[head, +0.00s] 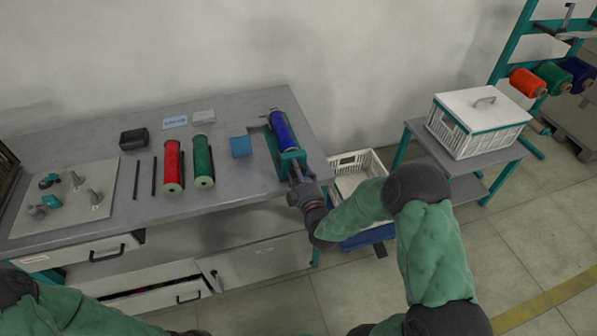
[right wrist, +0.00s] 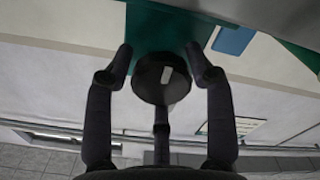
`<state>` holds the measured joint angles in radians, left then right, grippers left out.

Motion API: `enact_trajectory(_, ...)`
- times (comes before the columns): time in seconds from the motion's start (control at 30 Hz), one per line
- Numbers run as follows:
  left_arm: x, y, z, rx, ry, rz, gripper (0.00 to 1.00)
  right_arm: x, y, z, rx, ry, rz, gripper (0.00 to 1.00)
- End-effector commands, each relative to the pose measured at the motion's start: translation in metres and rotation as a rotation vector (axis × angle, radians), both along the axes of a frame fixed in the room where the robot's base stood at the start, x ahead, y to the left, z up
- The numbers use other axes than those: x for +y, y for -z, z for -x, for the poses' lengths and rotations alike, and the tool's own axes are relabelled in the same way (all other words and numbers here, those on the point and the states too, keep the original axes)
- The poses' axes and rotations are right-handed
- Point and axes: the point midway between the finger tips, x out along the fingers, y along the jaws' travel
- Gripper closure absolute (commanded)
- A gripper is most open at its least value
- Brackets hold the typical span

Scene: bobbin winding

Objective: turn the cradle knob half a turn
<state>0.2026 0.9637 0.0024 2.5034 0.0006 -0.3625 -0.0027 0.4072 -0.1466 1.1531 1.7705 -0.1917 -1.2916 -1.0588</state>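The cradle (head: 291,160) is a green holder at the right end of the workbench, with a blue bobbin (head: 283,131) lying in it. The cradle knob (right wrist: 150,84) is a dark round knob with a short white mark near its middle, facing the right wrist camera. My right gripper (head: 298,176) is at the front end of the cradle and hides the knob in the head view. In the right wrist view its fingers (right wrist: 161,68) stand spread on both sides of the knob, with a small gap at least on the left. My left gripper is out of view.
On the workbench (head: 235,185) lie a red spool (head: 172,166), a green spool (head: 203,161), dark rods, a blue square (head: 241,146) and a plate with metal fittings (head: 62,200). A white crate (head: 352,168) stands right of the bench, near my right arm.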

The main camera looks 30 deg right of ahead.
Motion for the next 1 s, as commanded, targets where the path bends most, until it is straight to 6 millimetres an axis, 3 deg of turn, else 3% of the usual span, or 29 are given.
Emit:
enact_trajectory(0.37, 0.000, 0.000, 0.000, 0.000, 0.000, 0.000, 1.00, 0.001, 0.002, 0.001, 0.003, 0.000, -0.002, 0.25)
enact_trajectory(0.53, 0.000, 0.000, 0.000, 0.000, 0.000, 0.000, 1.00, 0.002, 0.001, 0.011, 0.003, 0.001, -0.002, 0.25)
enact_trajectory(1.0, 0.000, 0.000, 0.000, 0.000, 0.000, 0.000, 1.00, 0.022, 0.002, 0.094, 0.005, 0.001, -0.002, 0.25)
